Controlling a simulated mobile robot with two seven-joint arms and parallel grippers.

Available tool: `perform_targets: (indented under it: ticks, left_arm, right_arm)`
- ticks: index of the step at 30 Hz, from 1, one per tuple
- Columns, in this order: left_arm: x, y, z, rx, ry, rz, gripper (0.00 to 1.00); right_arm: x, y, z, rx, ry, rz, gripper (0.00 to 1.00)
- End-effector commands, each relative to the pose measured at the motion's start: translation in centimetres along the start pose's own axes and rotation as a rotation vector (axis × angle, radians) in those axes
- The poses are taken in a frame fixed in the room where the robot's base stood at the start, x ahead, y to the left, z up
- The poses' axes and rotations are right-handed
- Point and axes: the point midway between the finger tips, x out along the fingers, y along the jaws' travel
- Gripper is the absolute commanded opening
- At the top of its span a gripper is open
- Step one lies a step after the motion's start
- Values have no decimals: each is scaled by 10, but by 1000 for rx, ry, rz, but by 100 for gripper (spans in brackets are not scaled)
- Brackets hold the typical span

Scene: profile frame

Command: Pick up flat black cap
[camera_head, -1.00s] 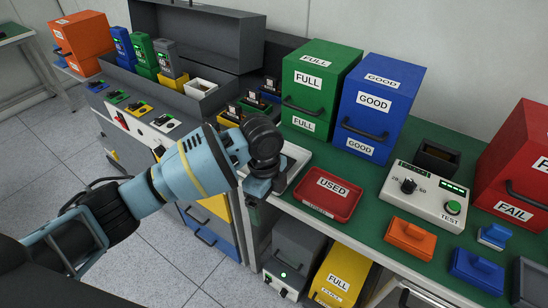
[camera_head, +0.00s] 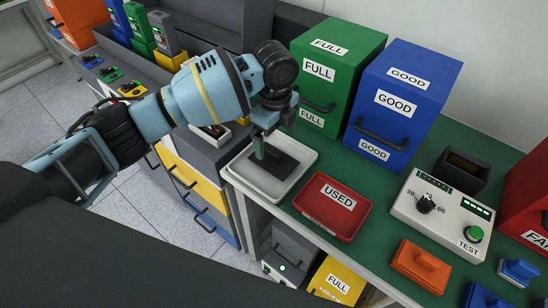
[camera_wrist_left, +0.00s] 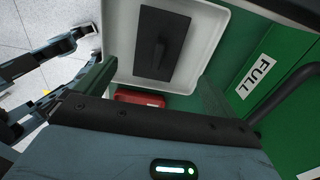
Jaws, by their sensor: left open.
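The flat black cap (camera_head: 275,170) lies in a white tray (camera_head: 236,168) on the green bench top. In the left wrist view the cap (camera_wrist_left: 162,45) shows as a dark rectangle with a narrow raised handle in its middle. My left gripper (camera_head: 262,146) is open and empty above the tray, fingers pointing down. One finger overlaps the cap's left part in the head view; I cannot tell how high above the cap it is. In the left wrist view its fingers (camera_wrist_left: 155,85) stand apart at either side below the cap. My right gripper is not in view.
A red USED tray (camera_head: 331,207) sits right of the white tray. A green FULL box (camera_head: 340,60) and blue GOOD box (camera_head: 404,100) stand behind. A white tester (camera_head: 442,214) and orange block (camera_head: 420,266) are farther right. The bench's front edge runs close below the trays.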

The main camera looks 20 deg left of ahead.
Motion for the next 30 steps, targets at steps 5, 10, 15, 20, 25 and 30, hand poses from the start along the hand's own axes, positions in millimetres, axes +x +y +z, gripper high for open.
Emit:
perform_targets:
  ticks: [5,10,15,20,25,30]
  left_arm:
    - [15,1,0,0,0,2,95]
    - [21,2,1,-1,-1,3,95]
    - [45,7,1,-2,-1,4,95]
    - [63,7,1,-2,-1,3,95]
    - [66,6,1,-2,-1,1,95]
    - [66,6,1,-2,-1,1,89]
  right_arm:
    - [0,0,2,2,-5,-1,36]
    - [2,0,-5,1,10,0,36]
    - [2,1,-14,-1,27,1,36]
    - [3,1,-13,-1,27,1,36]
    - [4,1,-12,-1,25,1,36]
    - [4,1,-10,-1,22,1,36]
